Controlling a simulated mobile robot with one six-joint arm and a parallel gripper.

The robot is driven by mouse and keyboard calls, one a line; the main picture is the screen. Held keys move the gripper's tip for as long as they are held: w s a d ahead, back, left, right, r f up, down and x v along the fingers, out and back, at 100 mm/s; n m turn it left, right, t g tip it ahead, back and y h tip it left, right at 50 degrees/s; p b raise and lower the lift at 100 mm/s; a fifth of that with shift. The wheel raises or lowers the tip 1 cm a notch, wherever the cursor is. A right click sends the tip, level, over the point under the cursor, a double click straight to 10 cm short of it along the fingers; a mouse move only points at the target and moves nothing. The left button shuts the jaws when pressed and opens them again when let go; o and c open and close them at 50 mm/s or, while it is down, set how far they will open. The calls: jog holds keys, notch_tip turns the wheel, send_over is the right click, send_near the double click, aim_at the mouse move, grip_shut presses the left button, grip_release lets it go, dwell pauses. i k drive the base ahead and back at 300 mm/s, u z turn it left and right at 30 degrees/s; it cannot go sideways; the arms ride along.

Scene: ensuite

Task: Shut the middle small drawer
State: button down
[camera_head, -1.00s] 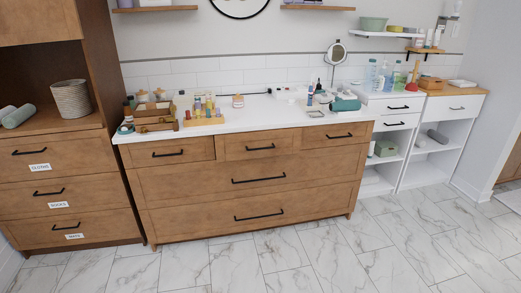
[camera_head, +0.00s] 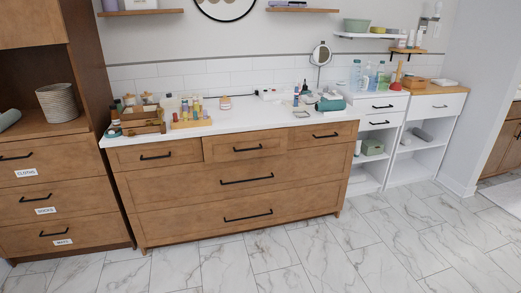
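The middle small drawer (camera_head: 245,146) is in the top row of the wooden dresser (camera_head: 205,187), under the white countertop. It has a wooden front and a black bar handle (camera_head: 247,149). Its front appears to stand slightly proud of its neighbours, so it looks a little open; how far is hard to tell. The left small drawer (camera_head: 155,155) and the right small drawer (camera_head: 323,134) look flush. My gripper is not in view.
A labelled wooden cabinet (camera_head: 50,190) stands left, white shelving (camera_head: 400,140) right. The marble floor (camera_head: 290,260) in front is clear.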

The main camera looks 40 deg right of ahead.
aim_at(238, 145)
jog(key=z, duration=0.05)
jog(key=i, duration=1)
jog(key=u, duration=0.05)
